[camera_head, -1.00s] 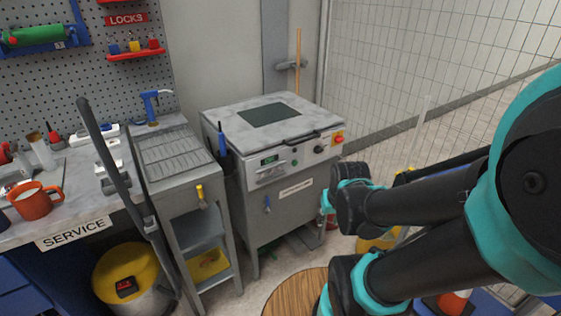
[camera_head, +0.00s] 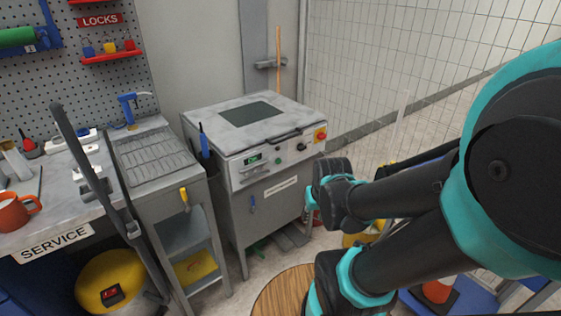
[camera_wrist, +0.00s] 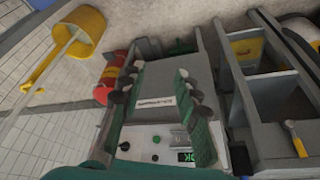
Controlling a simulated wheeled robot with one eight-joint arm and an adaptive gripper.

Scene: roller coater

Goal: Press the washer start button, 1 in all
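The washer (camera_head: 228,183) is a grey metal cabinet with a lid, standing in the middle of the head view. Its front panel has a lit green display (camera_head: 252,160), a small green button (camera_head: 278,161), a black knob (camera_head: 301,147) and a red button on yellow (camera_head: 320,135). In the wrist view the panel appears upside down, with the green button (camera_wrist: 156,140) between my fingers in the picture and the display (camera_wrist: 186,157) beside it. My gripper (camera_wrist: 158,82) is open and empty, apart from the panel as far as I can tell.
A drain stand (camera_head: 150,160) and service bench (camera_head: 60,210) stand left of the washer. A wire mesh fence (camera_head: 430,70) is at right. A red cylinder (camera_wrist: 110,80) and yellow bucket (camera_wrist: 80,28) show in the wrist view. A round wooden top (camera_head: 285,295) is in front.

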